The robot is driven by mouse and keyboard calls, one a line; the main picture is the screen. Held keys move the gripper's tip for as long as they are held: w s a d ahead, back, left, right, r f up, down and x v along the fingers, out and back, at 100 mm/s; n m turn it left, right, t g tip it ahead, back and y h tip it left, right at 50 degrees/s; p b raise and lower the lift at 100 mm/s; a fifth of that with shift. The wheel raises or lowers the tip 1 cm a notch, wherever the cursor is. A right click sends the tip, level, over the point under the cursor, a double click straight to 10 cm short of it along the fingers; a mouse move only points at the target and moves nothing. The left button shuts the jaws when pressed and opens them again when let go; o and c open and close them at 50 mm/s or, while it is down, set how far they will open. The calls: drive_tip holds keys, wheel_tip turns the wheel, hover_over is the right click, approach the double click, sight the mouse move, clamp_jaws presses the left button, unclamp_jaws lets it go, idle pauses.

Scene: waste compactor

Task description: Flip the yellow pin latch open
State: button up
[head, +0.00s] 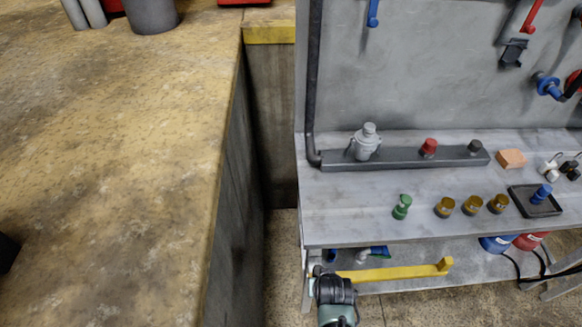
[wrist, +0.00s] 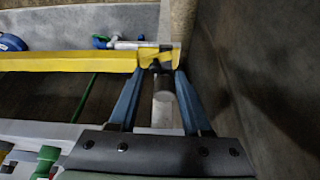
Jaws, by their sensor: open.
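The yellow latch (head: 395,273) is a long flat bar along the front of the grey bench, below its top, with an upturned block at its right end. In the wrist view the latch (wrist: 70,62) runs in from the left and ends near the middle, with a small black part at that end. My gripper (wrist: 160,75) is open, its two blue fingers on either side of this end; I cannot tell whether they touch it. A pale cylinder shows between the fingers. In the head view my wrist covers the area near the latch's left end.
The bench top (head: 350,215) holds a green knob (head: 402,207), several amber cups and a dark tray (head: 534,201). A tall yellow-topped counter (head: 120,170) stands close on the left, its brown side wall (wrist: 265,80) near my gripper. Blue and red containers sit on the lower shelf.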

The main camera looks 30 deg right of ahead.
drive_tip(key=n+y+b, duration=0.1)
drive_tip(key=n, duration=0.1)
drive_tip(key=n+y+b, duration=0.1)
drive_tip(key=n, duration=0.2)
drive_tip(key=shift+w+f+n+t, duration=0.1)
drive_tip(key=shift+n+t, duration=0.2)
drive_tip(key=shift+t, duration=0.1)
drive_tip(key=w+d+r+v, duration=0.1)
drive_tip(key=v, duration=1.2)
drive_tip(key=w+a+r+n+t+h+b, duration=0.1)
drive_tip(key=w+r+t+h, duration=0.2)
drive_tip(key=w+r+t, duration=0.4)
drive_tip(key=w+r, duration=0.9)
drive_tip(key=r, duration=0.4)
drive_tip(key=shift+w+a+r+h, duration=0.15)
drive_tip(key=shift+w+r+h, duration=0.1)
drive_tip(key=shift+h, duration=0.05)
